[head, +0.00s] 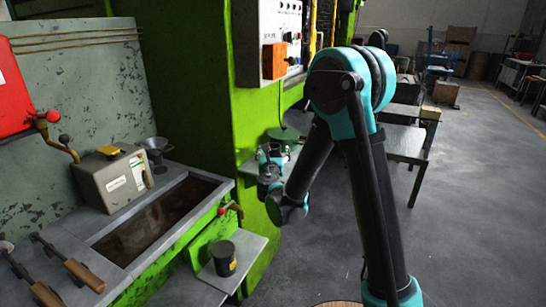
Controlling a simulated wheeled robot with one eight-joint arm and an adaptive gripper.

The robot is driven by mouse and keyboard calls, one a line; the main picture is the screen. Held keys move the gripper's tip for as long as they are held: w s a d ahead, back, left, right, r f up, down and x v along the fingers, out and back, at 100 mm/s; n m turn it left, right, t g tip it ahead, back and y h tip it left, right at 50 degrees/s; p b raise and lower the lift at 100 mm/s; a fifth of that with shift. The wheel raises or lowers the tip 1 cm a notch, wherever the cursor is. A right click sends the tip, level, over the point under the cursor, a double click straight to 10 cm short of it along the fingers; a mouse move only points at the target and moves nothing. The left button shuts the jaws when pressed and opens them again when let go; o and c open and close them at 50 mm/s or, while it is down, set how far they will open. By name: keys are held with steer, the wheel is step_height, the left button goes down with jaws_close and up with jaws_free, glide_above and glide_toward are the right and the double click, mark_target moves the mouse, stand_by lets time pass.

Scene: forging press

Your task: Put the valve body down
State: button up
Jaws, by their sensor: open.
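My gripper (271,155) is at the end of my teal and black arm, which reaches over to the green press. It is open and sits close to the grey ledge (248,167) on the press's side. My wrist hides part of the ledge. I cannot clearly make out the valve body; it may be hidden behind my gripper and wrist. I cannot tell whether anything lies between the fingers. A green round part (283,133) shows just behind the gripper.
A dark cup with a yellow label (223,259) stands on a low shelf. A sunken trough (155,220), a grey box (113,180) and a funnel (156,150) are at left. A table (405,144) stands behind my arm.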

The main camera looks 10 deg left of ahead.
mark_target(273, 146)
steer(key=w, duration=0.4)
steer(key=shift+w+a+f, duration=0.15)
steer(key=shift+w+a, duration=0.1)
steer(key=shift+a, duration=0.05)
steer(key=shift+c, duration=0.5)
jaws_close()
